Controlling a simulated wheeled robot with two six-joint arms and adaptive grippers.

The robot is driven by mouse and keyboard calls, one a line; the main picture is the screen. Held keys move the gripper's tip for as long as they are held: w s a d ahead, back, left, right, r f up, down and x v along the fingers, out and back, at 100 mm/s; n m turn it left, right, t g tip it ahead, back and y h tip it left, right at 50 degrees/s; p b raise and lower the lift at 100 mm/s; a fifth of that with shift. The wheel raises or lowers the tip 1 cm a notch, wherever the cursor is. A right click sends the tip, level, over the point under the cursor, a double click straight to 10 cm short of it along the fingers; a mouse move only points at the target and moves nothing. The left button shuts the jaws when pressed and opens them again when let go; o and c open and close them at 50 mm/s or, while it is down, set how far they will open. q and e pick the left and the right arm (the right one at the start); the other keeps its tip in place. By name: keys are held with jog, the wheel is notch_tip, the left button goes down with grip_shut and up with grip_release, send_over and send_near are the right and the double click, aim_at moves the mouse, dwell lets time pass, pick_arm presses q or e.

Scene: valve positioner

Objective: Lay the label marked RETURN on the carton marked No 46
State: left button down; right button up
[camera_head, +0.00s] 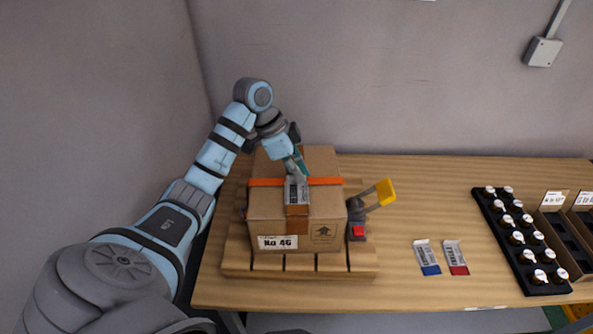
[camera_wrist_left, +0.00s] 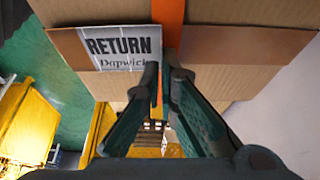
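The brown carton marked No 46 (camera_head: 266,211) stands on a slatted wooden pallet, with an orange strap (camera_head: 326,182) across its top. The label marked RETURN (camera_wrist_left: 118,45) is over the carton's top, across the brown tape and beside the strap; it also shows in the head view (camera_head: 297,191). My left gripper (camera_head: 300,170) is low over the carton top at the far end of this label. In the wrist view its fingertips (camera_wrist_left: 162,68) are close together at the label's edge; whether they pinch it is unclear. My right gripper is out of view.
A clamp with a yellow handle (camera_head: 386,192) stands just right of the carton. Two more labels, one blue-ended (camera_head: 427,257) and one red-ended (camera_head: 456,257), lie on the table. A black rack of bottles (camera_head: 518,240) stands further right.

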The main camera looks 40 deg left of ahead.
pick_arm(q)
jog(key=shift+f, duration=0.15)
jog(key=c, duration=1.7)
grip_release()
